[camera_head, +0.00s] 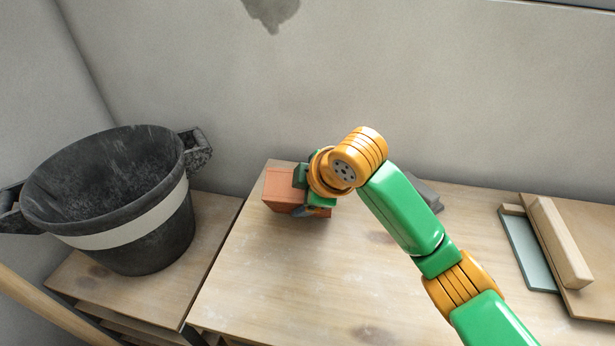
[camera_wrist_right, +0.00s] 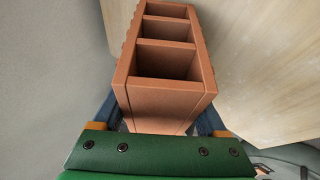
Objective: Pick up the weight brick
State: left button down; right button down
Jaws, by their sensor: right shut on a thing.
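The weight brick (camera_head: 280,188) is an orange-red hollow block at the back left of the wooden table. In the right wrist view the brick (camera_wrist_right: 165,100) shows several open cells and points away from the gripper. My right gripper (camera_head: 312,198) is at the brick's right end in the head view, partly hidden by its own wrist. In the right wrist view its fingers (camera_wrist_right: 158,118) are on both sides of the brick's near end, shut on it. I cannot tell whether the brick touches the table. My left gripper is not in view.
A black bucket (camera_head: 160,238) with a white band and side handles stands on a wooden surface at the left. A grey piece (camera_head: 428,193) lies behind my right arm. Boards and a wooden block (camera_head: 558,245) lie at the right. The table's front middle is clear.

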jog(key=s, duration=0.3)
jog(key=s+a, duration=0.1)
jog(key=s, duration=0.3)
jog(key=s+a, duration=0.1)
jog(key=s, duration=0.3)
jog(key=shift+a+r, duration=0.15)
jog(key=shift+r+p, duration=0.15)
jog(key=shift+p, duration=0.15)
jog(key=m+g+p, duration=0.1)
jog(key=g+p, duration=0.4)
jog(key=p, duration=0.5)
jog(key=shift+r+y+p, duration=0.15)
jog(key=shift+y+p, duration=0.15)
jog(key=shift+y, duration=0.1)
jog(key=shift+f+g, duration=0.3)
jog(key=shift+f, duration=0.05)
